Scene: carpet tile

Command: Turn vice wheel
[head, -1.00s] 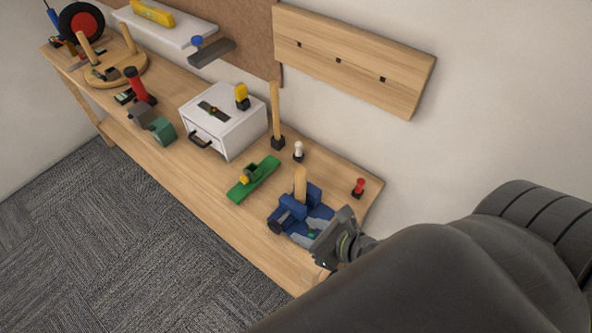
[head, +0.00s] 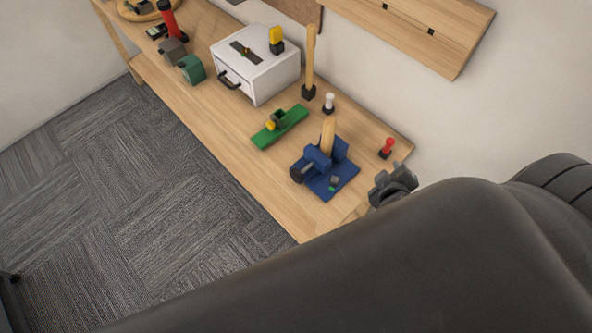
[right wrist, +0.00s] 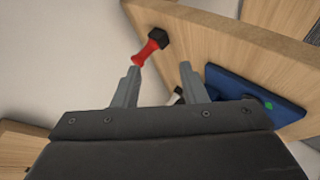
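The blue vice (head: 316,158) sits near the right end of the wooden bench (head: 285,212), with an upright wooden piece (head: 328,135) at its jaws. A dark round part, which looks like the vice wheel (head: 299,173), is on its left side. My right gripper (head: 390,185) is beyond the vice's right side, apart from it, near the bench's end. In the right wrist view its two fingers (right wrist: 159,66) are spread with nothing between them. Part of the vice's blue base (right wrist: 255,97) shows to their right; the wheel is not seen there. My left gripper is not in view.
A red-handled tool (head: 387,147) stands near the bench's right corner, close to my right gripper. A white-topped tool (head: 329,102), a green plane-like tool (head: 280,127) and a white drawer box (head: 257,63) stand further left. Carpet (head: 150,210) in front is clear.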

